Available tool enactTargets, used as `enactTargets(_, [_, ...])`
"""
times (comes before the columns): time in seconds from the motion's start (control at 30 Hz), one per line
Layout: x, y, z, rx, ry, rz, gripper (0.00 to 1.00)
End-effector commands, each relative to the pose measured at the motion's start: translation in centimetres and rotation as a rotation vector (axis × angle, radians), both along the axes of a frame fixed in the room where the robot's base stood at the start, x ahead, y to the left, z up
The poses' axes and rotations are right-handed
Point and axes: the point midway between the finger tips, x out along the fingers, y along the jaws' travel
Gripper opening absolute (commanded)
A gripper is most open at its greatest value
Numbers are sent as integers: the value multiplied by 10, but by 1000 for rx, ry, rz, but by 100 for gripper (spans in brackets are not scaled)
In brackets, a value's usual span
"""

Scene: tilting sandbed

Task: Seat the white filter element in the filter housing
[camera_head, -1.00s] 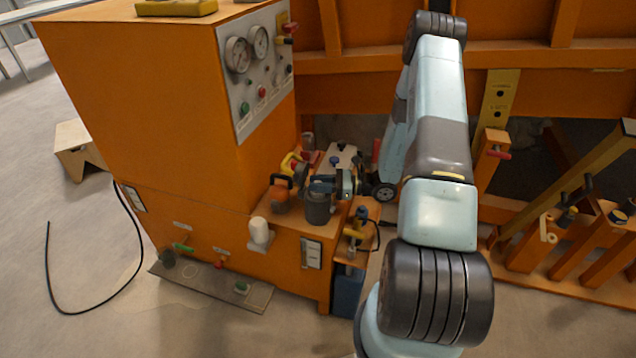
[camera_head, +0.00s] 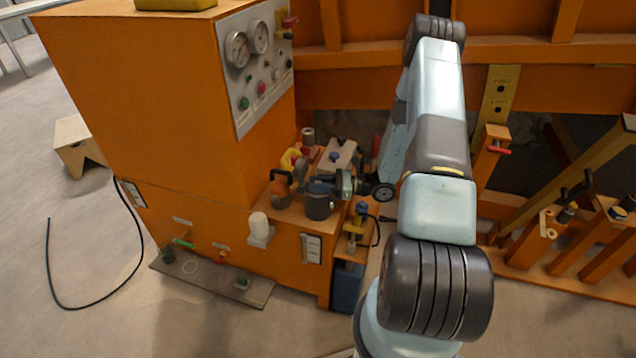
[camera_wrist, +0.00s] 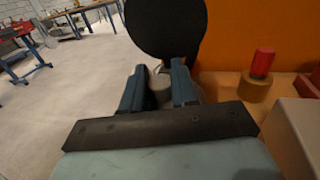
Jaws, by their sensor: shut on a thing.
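The white filter element (camera_head: 259,226) stands upright on a small ledge at the front of the orange cabinet, apart from my gripper. My gripper (camera_head: 322,184) reaches in from the right over the cabinet's low shelf. A dark grey cylinder (camera_head: 318,208), which looks like the filter housing, stands just below its fingers. In the wrist view my fingers (camera_wrist: 161,82) are closed in on a dark round part (camera_wrist: 165,25), whose wide black disc sits beyond the fingertips. I cannot tell whether this disc is a lid or part of the housing. The housing's inside is hidden.
An orange-and-black object (camera_head: 281,187) stands close left of the cylinder. A yellow-and-blue fitting (camera_head: 357,225) is to its right. A red-capped piece (camera_wrist: 262,65) stands on the orange surface. The tall orange cabinet (camera_head: 150,110) rises behind; open floor lies in front.

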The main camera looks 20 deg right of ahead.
Motion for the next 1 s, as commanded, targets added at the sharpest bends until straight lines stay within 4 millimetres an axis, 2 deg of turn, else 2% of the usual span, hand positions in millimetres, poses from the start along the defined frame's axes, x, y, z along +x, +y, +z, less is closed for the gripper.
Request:
enactTargets(0.07, [0,0,-2,0,0,0,0])
enactTargets(0.1, [0,0,-2,0,0,0,29])
enactTargets(0.4, [0,0,-1,0,0,0,58])
enactTargets(0.77, [-2,-6,-2,-1,0,-2,58])
enactTargets(1.0, [-15,-41,-2,-2,1,-4,58])
